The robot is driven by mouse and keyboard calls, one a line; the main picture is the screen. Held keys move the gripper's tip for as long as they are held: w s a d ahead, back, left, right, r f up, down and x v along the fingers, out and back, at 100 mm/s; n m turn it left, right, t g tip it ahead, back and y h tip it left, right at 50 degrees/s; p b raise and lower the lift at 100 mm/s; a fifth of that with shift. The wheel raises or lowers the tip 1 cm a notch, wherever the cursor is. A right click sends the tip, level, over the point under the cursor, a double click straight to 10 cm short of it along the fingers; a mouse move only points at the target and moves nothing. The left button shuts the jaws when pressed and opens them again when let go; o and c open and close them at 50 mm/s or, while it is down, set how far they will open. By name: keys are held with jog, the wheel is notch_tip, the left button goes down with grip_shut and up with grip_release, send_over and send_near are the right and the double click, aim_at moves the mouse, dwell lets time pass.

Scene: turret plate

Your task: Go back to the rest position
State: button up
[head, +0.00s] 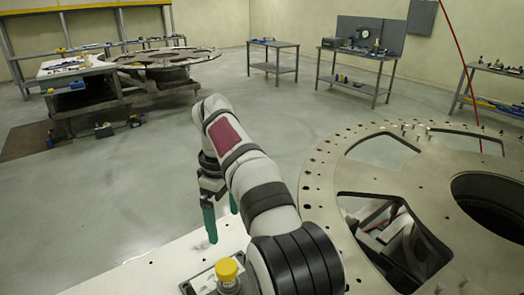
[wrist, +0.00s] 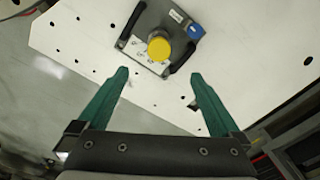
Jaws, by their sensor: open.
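My gripper (head: 222,218) is open and empty, with two green fingers pointing down. A device with a yellow round cap (head: 227,270) stands on the table, nearer the head camera than the gripper. In the wrist view the yellow-capped device (wrist: 160,48) lies ahead of the fingertips, apart from them, with black handles at its sides.
The large turret plate (head: 318,190) with wide cut-outs stands to the right of my arm. Workbenches (head: 272,45) line the far wall, and another ring-shaped plate (head: 165,57) rests on a stand at the back left. Grey floor (head: 110,190) lies open to the left.

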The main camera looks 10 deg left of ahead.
jog(key=s+d+r+m+y, duration=0.1)
jog(key=s+d+r+m, duration=0.2)
jog(key=s+d+m, duration=1.05)
jog(key=s+d+f+m, duration=0.3)
jog(key=s+d+f, duration=0.1)
jog(key=s, duration=0.4)
jog(key=s+d+f+m, duration=0.4)
jog(key=s+f, duration=0.1)
jog(key=s, duration=0.3)
jog(key=shift+y, duration=0.4)
